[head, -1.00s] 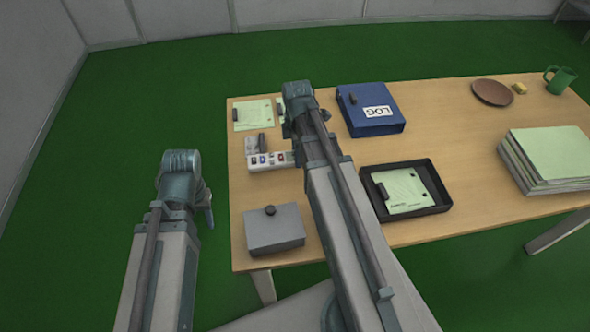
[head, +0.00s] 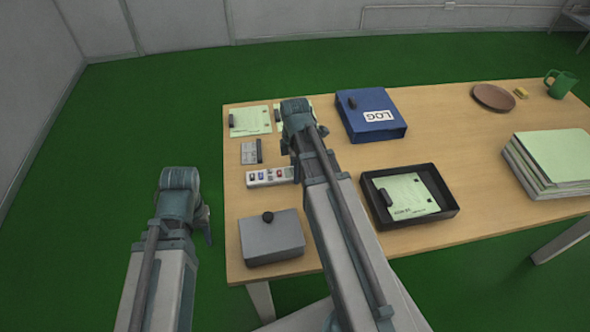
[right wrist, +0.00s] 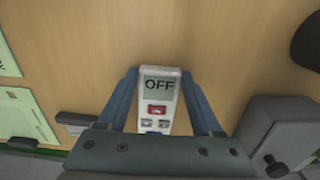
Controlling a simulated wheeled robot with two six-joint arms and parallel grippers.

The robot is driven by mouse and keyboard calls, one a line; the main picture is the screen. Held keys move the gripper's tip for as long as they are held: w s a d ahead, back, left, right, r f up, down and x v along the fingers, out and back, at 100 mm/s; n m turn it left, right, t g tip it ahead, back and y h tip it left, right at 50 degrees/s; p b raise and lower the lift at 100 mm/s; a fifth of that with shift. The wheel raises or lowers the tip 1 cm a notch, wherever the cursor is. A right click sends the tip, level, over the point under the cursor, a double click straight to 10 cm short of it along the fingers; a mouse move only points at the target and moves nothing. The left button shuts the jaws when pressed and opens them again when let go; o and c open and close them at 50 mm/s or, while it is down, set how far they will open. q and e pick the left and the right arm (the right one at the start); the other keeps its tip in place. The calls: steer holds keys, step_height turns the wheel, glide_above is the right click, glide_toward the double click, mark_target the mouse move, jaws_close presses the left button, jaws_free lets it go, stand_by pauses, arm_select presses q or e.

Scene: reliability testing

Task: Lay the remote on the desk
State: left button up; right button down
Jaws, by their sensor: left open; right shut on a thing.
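The remote (right wrist: 160,122) is a small white handset with a grey screen reading OFF, a red button and smaller grey buttons. My right gripper (right wrist: 160,80) is shut on it, one blue-grey finger along each side. I cannot tell whether the remote touches the desk. In the head view, my right arm hides the remote over the left part of the wooden desk (head: 460,150). My left gripper (head: 206,222) is open and empty, off the desk's left edge.
Near the right arm are a white strip with coloured switches (head: 268,177), a grey box (head: 272,240), a blue LOG binder (head: 370,120) and a black tray (head: 450,200). A paper stack (head: 550,160), brown plate (head: 493,96) and green mug (head: 559,84) stand further right.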

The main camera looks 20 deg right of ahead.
steer(key=shift+c, duration=0.3)
jaws_free()
step_height(320, 180, up, 12)
steer(key=p, duration=1.2)
steer(key=s+a+m, duration=0.5)
steer(key=a, duration=0.5)
steer(key=s+a+m+h, duration=0.1)
steer(key=s+a+m, duration=0.5)
steer(key=a, duration=0.4)
steer(key=shift+r, duration=0.1)
